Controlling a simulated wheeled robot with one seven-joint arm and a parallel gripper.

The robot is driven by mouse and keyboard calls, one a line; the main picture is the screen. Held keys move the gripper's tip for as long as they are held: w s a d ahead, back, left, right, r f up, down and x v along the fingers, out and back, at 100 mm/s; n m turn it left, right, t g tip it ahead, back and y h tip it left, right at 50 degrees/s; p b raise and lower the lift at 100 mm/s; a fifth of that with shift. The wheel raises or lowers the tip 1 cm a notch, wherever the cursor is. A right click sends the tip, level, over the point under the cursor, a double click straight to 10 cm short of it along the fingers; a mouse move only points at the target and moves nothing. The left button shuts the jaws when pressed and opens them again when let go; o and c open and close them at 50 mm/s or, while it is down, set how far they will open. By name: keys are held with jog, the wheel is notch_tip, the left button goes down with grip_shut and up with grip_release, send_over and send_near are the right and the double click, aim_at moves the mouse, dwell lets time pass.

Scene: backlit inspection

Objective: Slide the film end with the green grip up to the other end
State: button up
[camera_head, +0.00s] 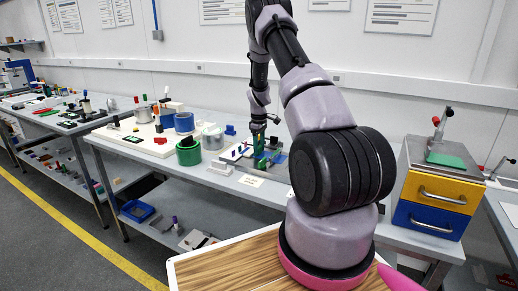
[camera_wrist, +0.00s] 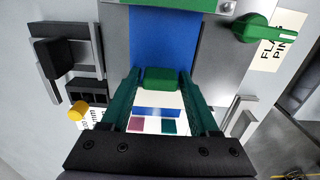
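A blue film strip (camera_wrist: 160,40) runs down from the top in the wrist view and ends at a green grip block (camera_wrist: 161,78). Below the grip is a bright white gap, then a narrow blue edge (camera_wrist: 158,112), perhaps the other film end. My gripper (camera_wrist: 161,80) has its two teal fingers on either side of the grip, with what look like narrow gaps, so it appears open around it. In the head view my gripper (camera_head: 259,135) is low over the bench fixture, and the film is too small to make out.
A green bar (camera_wrist: 175,4) crosses the film at the top, and a green knob (camera_wrist: 250,27) sits at the upper right. A black clamp block (camera_wrist: 62,58) stands at left, with a yellow knob (camera_wrist: 78,110) below. A green cylinder (camera_head: 193,156) stands beside the fixture.

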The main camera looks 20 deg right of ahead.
aim_at(265, 155)
grip_shut()
jog(key=shift+s+d, duration=1)
jog(key=shift+s, duration=0.25)
jog(key=o, duration=0.5)
grip_release()
jog(key=shift+r, duration=0.1)
notch_tip(265, 155, up, 11)
